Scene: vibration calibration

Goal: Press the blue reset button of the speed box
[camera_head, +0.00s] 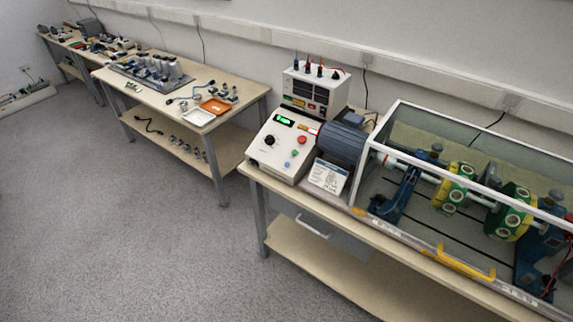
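The speed box (262,160) is a white console with a sloped face at the left end of the near bench. Its face has a lit green display (285,120), a black knob (269,140) and a few small coloured buttons. The blue reset button (287,164) is low on the face, below a greenish button (294,153) and a red button (302,139). Nothing covers the blue button. At this size I cannot tell whether it is pressed in. My gripper is not in view.
A grey-blue motor (341,142) and a printed card (328,177) stand right of the box. A clear guarded rig (470,195) fills the bench's right. A white instrument unit (315,92) stands behind. Other benches (160,100) are at left. The grey floor (130,230) in front is clear.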

